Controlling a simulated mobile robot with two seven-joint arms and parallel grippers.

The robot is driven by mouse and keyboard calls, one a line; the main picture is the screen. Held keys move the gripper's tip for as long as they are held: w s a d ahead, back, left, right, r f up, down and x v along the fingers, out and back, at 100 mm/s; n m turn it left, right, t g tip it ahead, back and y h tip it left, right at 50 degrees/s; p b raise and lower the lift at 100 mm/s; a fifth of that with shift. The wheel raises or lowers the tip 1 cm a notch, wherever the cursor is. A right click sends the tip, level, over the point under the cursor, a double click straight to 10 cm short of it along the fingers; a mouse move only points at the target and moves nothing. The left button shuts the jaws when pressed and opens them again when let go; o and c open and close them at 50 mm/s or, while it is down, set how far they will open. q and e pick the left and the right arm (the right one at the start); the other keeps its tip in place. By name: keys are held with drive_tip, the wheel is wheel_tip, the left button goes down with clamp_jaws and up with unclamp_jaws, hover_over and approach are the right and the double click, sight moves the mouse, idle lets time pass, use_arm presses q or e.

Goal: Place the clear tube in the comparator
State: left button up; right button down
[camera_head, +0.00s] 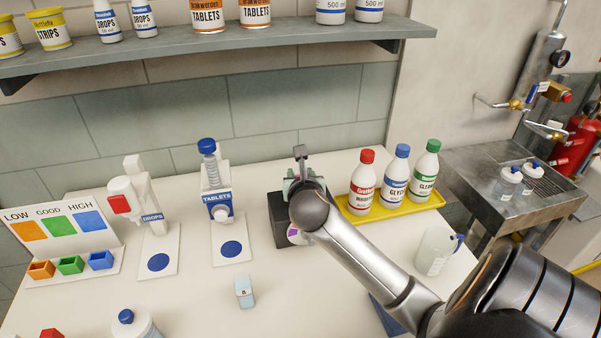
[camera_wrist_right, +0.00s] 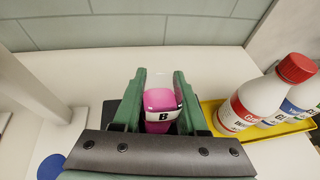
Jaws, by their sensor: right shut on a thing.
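The comparator (camera_head: 277,232) is a black box with a purple-marked dial (camera_head: 295,237) on its front. It stands on the white table, partly hidden by my right arm. My right gripper (camera_wrist_right: 160,105) has green fingers and is over the comparator. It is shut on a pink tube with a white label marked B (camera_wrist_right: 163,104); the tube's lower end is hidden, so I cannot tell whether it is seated. A small clear, pale-blue tube with a letter label (camera_head: 244,292) stands on the table in front, apart from the gripper. My left gripper is not in view.
Red, blue and green capped bottles (camera_head: 362,182) stand in a yellow tray (camera_head: 430,202) right of the comparator. A tablet dispenser (camera_head: 216,190), a drops stand (camera_head: 150,215) and a colour chart (camera_head: 60,224) are to the left. A clear jug (camera_head: 435,251) stands at right.

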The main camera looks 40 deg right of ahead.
drive_tip(key=shift+c, duration=2.2)
unclamp_jaws()
drive_tip(key=shift+f, duration=0.1)
drive_tip(key=shift+r, duration=0.2)
drive_tip(key=v, duration=1.2)
